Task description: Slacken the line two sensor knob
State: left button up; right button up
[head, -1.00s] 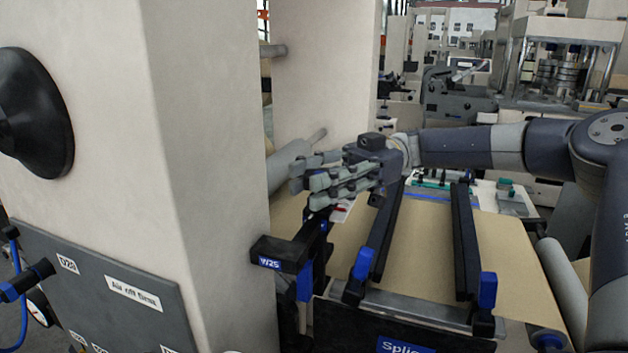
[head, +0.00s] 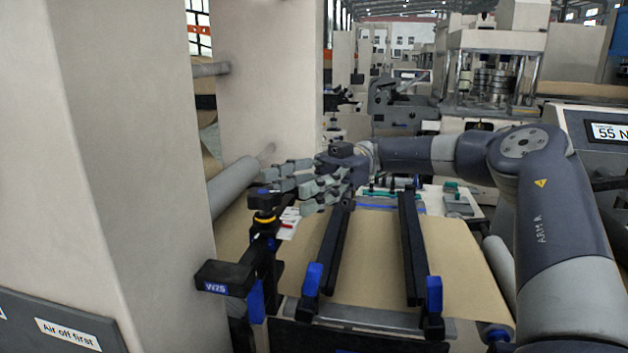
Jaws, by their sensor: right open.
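A sensor bracket (head: 226,277) with a blue tag that seems to read W2S stands at the left edge of the kraft web. On its black post sits a dark knob (head: 264,199) with a blue spot on top and a yellow-orange ring below. I take it for the line two sensor knob. My right gripper (head: 284,186) reaches in from the right, open, its grey fingers pointing left. Its fingertips show just above and right of the knob; I cannot tell whether they touch it. My left gripper is not in view.
Two black rails (head: 413,250) with blue ends lie over the brown kraft web (head: 372,268). A large beige machine column (head: 130,150) fills the left side. A grey roller (head: 233,188) lies behind the knob. A red-marked white tag (head: 289,224) is beside the post.

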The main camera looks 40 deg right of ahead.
jog(key=d, duration=0.3)
jog(key=w+d, duration=0.1)
jog(key=d, duration=0.1)
jog(key=shift+d, duration=0.3)
jog(key=m+t+h+p, duration=0.3)
jog(key=m+t+p, duration=0.6)
jog(key=t+p, duration=0.65)
send_near(268, 203)
jog(key=w+d+g+p, duration=0.2)
jog(key=w, duration=0.1)
jog(key=x, duration=1)
jog(key=shift+a, duration=0.15)
